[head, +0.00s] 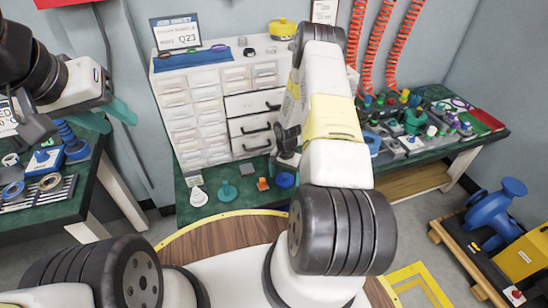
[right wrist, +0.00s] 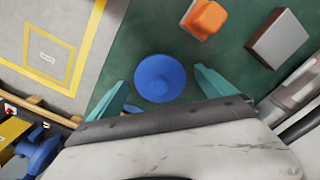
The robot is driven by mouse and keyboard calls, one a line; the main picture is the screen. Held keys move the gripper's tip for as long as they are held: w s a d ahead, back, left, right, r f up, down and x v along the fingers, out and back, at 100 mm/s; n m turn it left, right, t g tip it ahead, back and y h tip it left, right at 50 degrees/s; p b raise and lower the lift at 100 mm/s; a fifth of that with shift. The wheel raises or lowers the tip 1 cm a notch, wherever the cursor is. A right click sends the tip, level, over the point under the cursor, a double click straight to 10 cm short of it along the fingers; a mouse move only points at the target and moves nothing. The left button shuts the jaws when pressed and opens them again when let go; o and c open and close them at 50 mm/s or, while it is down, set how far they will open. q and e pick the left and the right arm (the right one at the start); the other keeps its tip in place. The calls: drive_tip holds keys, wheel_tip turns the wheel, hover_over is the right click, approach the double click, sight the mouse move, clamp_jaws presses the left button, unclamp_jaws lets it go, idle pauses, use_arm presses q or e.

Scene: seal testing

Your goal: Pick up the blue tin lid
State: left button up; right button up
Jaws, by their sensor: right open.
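The blue tin lid (right wrist: 160,77) is a round blue disc with a small raised centre, lying on the green bench top. In the head view the lid (head: 285,180) shows just below my right gripper (head: 287,160). In the right wrist view my right gripper (right wrist: 160,90) is open, with one teal finger left of the lid and one right of it. Nothing is held between them; their height above the lid is hard to tell. My left gripper (head: 108,115) is at the left, with its teal fingers apart and empty.
Near the lid stand an orange block (head: 262,184), a grey block (head: 246,169), a teal piece (head: 227,191) and a white funnel-like piece (head: 198,196). A white drawer cabinet (head: 205,110) rises behind. A blue valve-like part (head: 497,205) stands on a pallet at the right.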

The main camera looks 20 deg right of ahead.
drive_tip(key=c, duration=1.4)
drive_tip(key=shift+r, duration=0.2)
